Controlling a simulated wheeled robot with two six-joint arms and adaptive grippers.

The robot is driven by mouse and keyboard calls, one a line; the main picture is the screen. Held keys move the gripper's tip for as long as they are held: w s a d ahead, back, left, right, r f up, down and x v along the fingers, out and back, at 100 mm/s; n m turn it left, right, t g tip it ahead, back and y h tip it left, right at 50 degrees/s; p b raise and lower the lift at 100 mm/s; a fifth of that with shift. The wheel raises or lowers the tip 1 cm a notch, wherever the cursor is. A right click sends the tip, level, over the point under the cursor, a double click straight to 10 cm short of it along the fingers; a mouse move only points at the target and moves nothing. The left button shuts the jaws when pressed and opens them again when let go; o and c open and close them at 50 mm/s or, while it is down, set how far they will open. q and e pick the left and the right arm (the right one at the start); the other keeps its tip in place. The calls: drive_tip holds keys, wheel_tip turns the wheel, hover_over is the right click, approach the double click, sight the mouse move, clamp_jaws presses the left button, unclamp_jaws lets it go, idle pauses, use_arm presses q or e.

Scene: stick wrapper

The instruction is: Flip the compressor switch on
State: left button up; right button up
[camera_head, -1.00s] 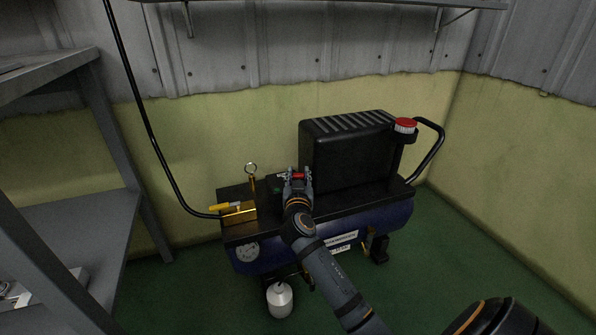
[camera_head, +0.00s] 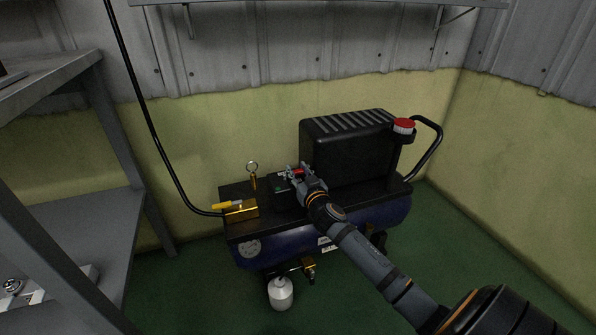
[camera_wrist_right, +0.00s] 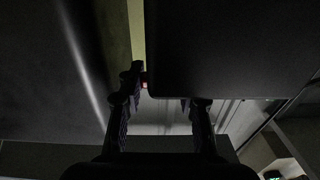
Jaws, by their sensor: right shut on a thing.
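The compressor has a dark blue tank (camera_head: 290,240), a black top plate and a black ribbed housing (camera_head: 350,150). Its switch (camera_head: 297,171) shows as a small red part on a dark box, left of the housing. My right gripper (camera_head: 300,176) is at this switch, with its fingers around the box, and partly hides it. In the right wrist view, the fingers (camera_wrist_right: 162,102) stand either side of a dark shape, with a bit of red beside the left finger. The switch's exact position is hidden. My left gripper is not in view.
A brass fitting with a yellow lever (camera_head: 228,206) and a brass ring pin (camera_head: 252,172) sit left of the gripper. A black hose (camera_head: 150,135) runs up the wall. Grey shelving (camera_head: 95,225) stands at left. A red-topped cap (camera_head: 404,126) and black handle are at right.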

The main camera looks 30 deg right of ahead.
drive_tip(key=shift+r, duration=0.1)
drive_tip(key=o, duration=1.2)
drive_tip(key=shift+c, duration=0.2)
